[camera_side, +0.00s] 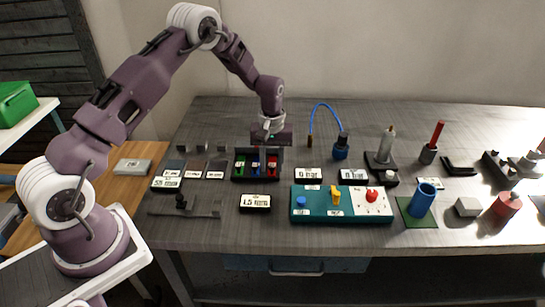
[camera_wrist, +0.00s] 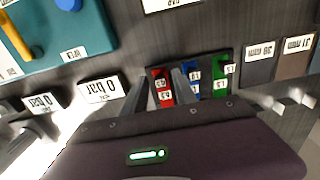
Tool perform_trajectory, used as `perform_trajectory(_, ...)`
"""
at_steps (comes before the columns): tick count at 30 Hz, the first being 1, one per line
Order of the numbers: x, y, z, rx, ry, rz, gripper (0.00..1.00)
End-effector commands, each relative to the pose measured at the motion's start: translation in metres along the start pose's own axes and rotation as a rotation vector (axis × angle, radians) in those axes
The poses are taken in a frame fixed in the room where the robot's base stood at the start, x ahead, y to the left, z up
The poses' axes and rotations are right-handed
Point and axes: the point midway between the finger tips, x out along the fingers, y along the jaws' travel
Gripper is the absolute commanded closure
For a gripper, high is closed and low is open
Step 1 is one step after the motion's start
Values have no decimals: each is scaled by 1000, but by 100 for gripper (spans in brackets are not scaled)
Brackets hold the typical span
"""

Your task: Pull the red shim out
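The red shim (camera_wrist: 163,84) stands in a slot of a small black holder (camera_side: 257,179), beside a blue shim (camera_wrist: 191,77) and a green shim (camera_wrist: 221,74). In the side view, the red shim (camera_side: 272,168) is the rightmost of the three. My gripper (camera_wrist: 161,77) is open. In the wrist view its two grey fingers appear on either side of the red shim, one of them between red and blue. Whether the fingers touch anything cannot be told.
A teal panel (camera_side: 315,212) with blue, yellow and red knobs lies at the front right. Labelled plates (camera_side: 255,201) lie around the holder. A blue hose (camera_side: 318,107) arches at the back right.

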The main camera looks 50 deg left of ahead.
Motion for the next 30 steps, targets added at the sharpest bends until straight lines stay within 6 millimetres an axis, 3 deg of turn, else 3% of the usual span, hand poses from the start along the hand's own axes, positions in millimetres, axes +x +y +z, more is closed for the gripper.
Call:
perform_trajectory(18, -58, 0, -1, 0, 2, 1, 66)
perform_trajectory(27, -61, 0, 0, 1, 2, 1, 66)
perform_trajectory(29, -71, 1, 2, 13, 9, 8, 66)
perform_trajectory(30, -87, 1, 7, 32, 21, 18, 66)
